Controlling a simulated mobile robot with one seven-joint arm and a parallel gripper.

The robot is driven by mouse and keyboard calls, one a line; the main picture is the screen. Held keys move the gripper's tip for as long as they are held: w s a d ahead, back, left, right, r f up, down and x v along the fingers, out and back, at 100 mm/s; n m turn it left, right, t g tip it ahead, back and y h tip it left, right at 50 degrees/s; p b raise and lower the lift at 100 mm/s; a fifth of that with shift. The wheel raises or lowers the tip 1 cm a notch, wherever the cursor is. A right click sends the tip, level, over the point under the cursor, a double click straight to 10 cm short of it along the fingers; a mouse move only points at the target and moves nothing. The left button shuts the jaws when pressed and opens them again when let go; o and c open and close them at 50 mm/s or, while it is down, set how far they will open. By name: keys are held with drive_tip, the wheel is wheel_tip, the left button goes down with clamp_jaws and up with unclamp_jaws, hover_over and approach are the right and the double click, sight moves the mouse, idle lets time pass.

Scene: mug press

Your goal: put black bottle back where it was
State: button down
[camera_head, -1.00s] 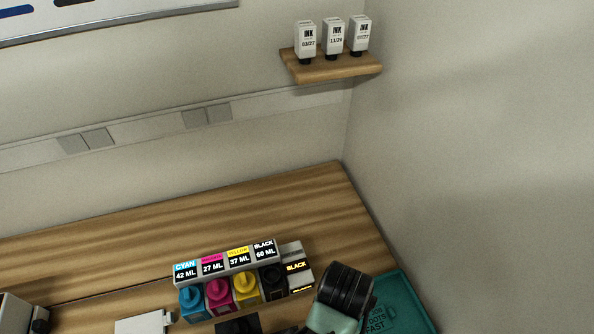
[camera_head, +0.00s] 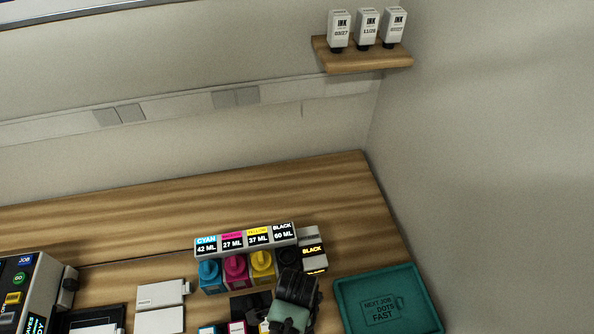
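A pale block with dark BLACK labels (camera_head: 312,237) stands at the right end of the ink tank row; I cannot tell whether it is the black bottle. Three white ink bottles with black caps facing down stand on the wall shelf: left (camera_head: 339,27), middle (camera_head: 367,25) and right (camera_head: 394,23). The dark ribbed end of my arm (camera_head: 297,288) is in front of the black tank and partly covers it. My gripper's fingers cannot be made out, nor whether they hold anything.
The ink station (camera_head: 245,241) shows cyan, magenta, yellow and black tanks. A teal tray (camera_head: 425,290) lies to its right and looks empty. White blocks (camera_head: 160,293) and a machine with buttons (camera_head: 25,290) are at left. The wooden shelf (camera_head: 365,61) is high on the back wall.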

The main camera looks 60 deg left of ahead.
drive_tip(key=shift+f, duration=0.3)
drive_tip(key=shift+f, duration=0.15)
drive_tip(key=shift+c, duration=1.6)
unclamp_jaws()
wheel_tip(320, 180, up, 12)
drive_tip(key=shift+r, duration=0.15)
